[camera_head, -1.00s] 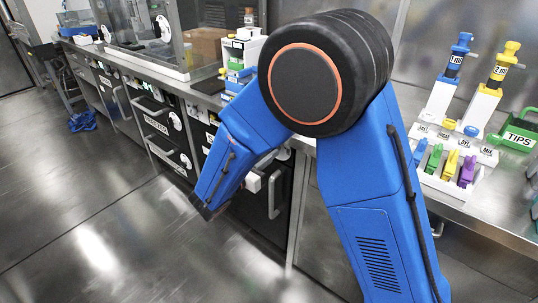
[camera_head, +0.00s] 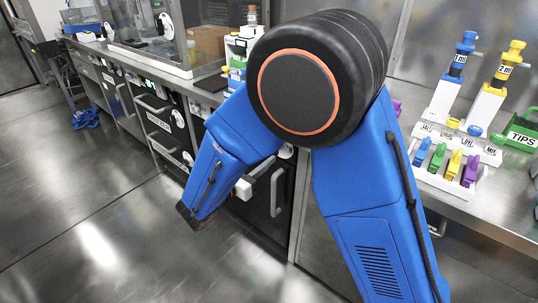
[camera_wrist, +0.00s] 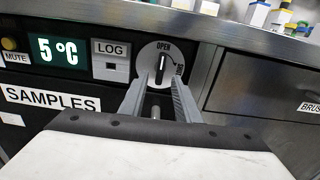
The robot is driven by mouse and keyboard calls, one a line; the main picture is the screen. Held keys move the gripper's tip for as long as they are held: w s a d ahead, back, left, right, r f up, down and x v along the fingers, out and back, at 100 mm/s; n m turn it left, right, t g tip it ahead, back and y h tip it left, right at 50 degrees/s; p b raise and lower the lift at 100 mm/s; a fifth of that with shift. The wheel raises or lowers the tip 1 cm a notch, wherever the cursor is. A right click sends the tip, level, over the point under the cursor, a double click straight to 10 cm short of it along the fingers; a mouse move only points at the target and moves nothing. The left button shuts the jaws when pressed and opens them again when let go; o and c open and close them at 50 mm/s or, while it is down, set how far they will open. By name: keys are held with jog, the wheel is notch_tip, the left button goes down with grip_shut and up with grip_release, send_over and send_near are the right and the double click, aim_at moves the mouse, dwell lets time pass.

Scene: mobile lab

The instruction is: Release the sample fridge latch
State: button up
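The sample fridge latch (camera_wrist: 162,65) is a round white dial with a dark bar handle. The bar stands nearly upright, its upper end below the word OPEN; a second small label on the dial's right is hard to read. The sample fridge front (camera_wrist: 20,88) carries a SAMPLES label and a 5 °C display. My gripper (camera_wrist: 160,76) is open, its two grey fingers apart in front of the dial, with the bar showing between their tips. I cannot tell whether they touch it.
A LOG panel (camera_wrist: 111,60) is left of the dial. A grey drawer front (camera_wrist: 265,85) is on the right, and the steel counter edge (camera_wrist: 230,28) runs just above. Pipettes and a green TIPS box (camera_head: 520,132) stand on the counter.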

jog(key=v, duration=1.2)
jog(key=shift+s+a, duration=0.25)
jog(key=shift+s, duration=0.05)
